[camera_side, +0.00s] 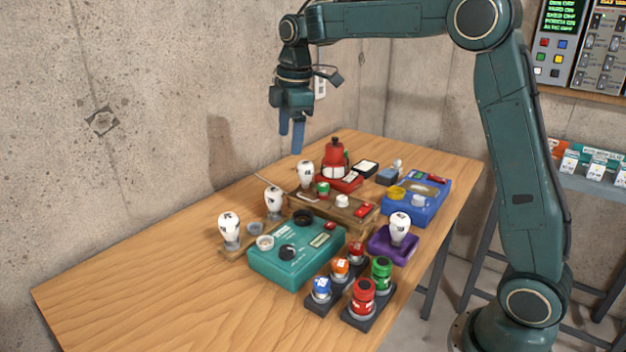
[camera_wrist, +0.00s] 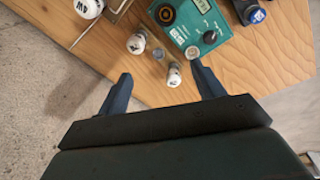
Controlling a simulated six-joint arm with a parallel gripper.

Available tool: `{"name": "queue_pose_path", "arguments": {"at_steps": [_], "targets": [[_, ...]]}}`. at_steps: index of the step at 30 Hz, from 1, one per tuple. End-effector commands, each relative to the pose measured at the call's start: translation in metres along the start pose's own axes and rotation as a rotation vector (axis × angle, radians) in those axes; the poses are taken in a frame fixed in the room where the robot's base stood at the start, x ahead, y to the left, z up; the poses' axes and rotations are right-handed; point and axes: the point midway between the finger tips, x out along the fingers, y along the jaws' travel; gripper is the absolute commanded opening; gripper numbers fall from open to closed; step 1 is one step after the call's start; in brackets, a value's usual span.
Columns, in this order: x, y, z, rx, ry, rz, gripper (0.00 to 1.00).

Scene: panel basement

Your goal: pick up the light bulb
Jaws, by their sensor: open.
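Several white light bulbs with dark letters stand upright on the wooden table. In the side view one is at the left (camera_side: 229,227), one left of centre (camera_side: 273,200), one farther back (camera_side: 305,172) and one on a purple box (camera_side: 400,227). My gripper (camera_side: 291,140) is open and empty, pointing down well above the table's back left part. In the wrist view my gripper (camera_wrist: 162,69) frames one bulb (camera_wrist: 174,76) between its fingers, nearer the right one, at a distance below. A second bulb (camera_wrist: 136,43) and a third (camera_wrist: 87,7) lie beyond. Which bulb is meant I cannot tell.
A teal box (camera_side: 285,268) with knobs stands beside the left bulbs. Behind it are a wooden tray (camera_side: 350,219), a red beacon (camera_side: 335,157) and a blue box (camera_side: 418,206). Coloured buttons (camera_side: 363,296) stand in front. The table's front left (camera_side: 150,285) is clear. A concrete wall (camera_side: 130,100) is behind.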

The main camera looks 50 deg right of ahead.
Motion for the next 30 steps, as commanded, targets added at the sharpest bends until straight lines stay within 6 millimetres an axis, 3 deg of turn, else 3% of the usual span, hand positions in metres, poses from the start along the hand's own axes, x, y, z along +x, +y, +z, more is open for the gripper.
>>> {"name": "queue_pose_path", "arguments": {"at_steps": [9, 15, 21, 30], "targets": [[0.057, 0.053, -0.011, -0.218, -0.027, -0.075, 0.67], [0.088, 0.074, -0.014, -0.33, -0.033, -0.114, 0.67], [0.102, 0.082, -0.014, -0.381, -0.033, -0.129, 0.67], [0.106, 0.082, -0.014, -0.386, -0.033, -0.132, 0.67]]}}
